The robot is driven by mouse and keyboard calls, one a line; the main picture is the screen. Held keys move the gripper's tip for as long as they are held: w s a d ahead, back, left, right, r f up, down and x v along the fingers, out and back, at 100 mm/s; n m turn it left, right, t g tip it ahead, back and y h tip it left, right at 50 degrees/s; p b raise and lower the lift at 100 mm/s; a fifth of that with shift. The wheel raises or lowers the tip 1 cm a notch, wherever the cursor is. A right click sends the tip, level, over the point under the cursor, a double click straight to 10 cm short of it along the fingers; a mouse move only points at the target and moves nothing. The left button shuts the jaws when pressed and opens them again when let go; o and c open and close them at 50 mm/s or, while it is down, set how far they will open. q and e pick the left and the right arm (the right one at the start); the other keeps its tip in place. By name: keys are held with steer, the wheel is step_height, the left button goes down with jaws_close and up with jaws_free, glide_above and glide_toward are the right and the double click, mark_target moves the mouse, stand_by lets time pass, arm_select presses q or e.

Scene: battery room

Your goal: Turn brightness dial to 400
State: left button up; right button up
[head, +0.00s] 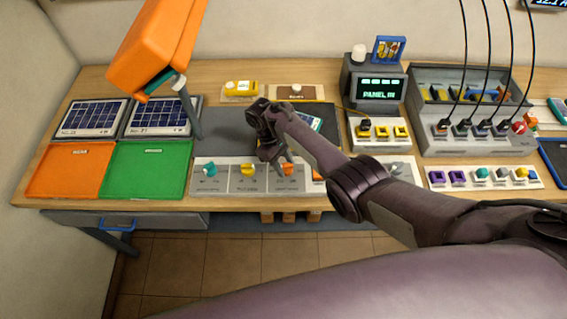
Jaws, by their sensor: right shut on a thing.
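A pale control panel (230,186) lies along the front edge of the table. It carries a teal dial (210,168), a yellow dial (247,169) and an orange dial (288,169), with more partly hidden behind my right arm. The labels are too small to read, so I cannot tell which is the brightness dial. My right gripper (281,160) points down at the panel and is shut on what looks like the orange dial. The fingertips are small and partly covered. My left gripper is not in view.
A tall orange lamp (155,45) leans over two solar panels at the left. Orange (68,172) and green (146,170) trays lie in front of them. A small display (379,92) stands behind. A grey box (470,112) with cables stands at the right.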

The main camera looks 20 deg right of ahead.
steer(key=shift+m+y, duration=0.3)
steer(key=shift+m, duration=0.5)
steer(key=o, duration=1)
steer(key=shift+d, duration=0.1)
steer(key=shift+w+r, duration=0.1)
